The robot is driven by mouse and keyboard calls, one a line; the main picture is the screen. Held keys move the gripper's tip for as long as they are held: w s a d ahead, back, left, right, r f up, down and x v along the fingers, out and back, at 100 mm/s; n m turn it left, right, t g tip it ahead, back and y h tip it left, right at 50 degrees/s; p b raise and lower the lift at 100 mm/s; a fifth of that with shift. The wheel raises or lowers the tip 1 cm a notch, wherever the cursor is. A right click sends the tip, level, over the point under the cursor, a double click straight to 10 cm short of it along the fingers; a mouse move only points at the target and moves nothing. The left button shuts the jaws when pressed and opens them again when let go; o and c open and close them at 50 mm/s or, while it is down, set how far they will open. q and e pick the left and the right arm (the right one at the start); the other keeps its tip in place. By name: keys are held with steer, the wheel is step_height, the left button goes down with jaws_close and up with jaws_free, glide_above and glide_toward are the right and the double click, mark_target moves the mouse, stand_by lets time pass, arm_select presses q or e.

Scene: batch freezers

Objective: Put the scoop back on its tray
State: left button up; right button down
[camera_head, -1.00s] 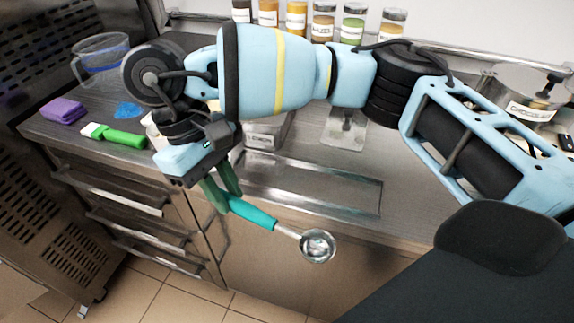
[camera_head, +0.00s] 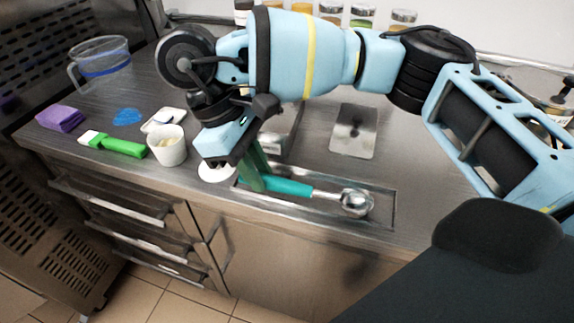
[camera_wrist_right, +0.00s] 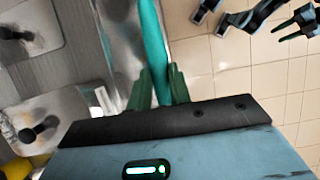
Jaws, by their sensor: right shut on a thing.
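The scoop has a teal handle (camera_head: 292,188) and a round metal bowl (camera_head: 356,203) pointing right in the head view. My right gripper (camera_head: 256,178) is shut on the handle near its left end. The right wrist view also shows the green fingers (camera_wrist_right: 158,88) on both sides of the teal handle (camera_wrist_right: 153,40). The tray (camera_head: 390,212) is a long shallow metal one at the counter's front edge. The scoop appears over the tray, lying roughly along its length; whether it touches cannot be told.
A white cup (camera_head: 168,152), a green brush (camera_head: 122,146), a purple cloth (camera_head: 61,118) and a clear jug (camera_head: 100,62) stand left on the counter. A metal plate (camera_head: 353,140) lies behind the tray. Several jars line the back.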

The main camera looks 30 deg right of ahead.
steer(key=shift+w+d+f, duration=0.15)
steer(key=shift+w+d, duration=0.05)
steer(key=shift+d, duration=1.05)
steer(key=shift+w+d+f, duration=0.1)
steer(key=shift+w+d, duration=0.1)
steer(key=shift+d, duration=1)
steer(key=f, duration=0.3)
steer(key=shift+d, duration=0.4)
steer(key=shift+f, duration=0.25)
steer(key=shift+f, duration=0.2)
steer(key=c, duration=1.3)
jaws_free()
steer(key=shift+r, duration=0.1)
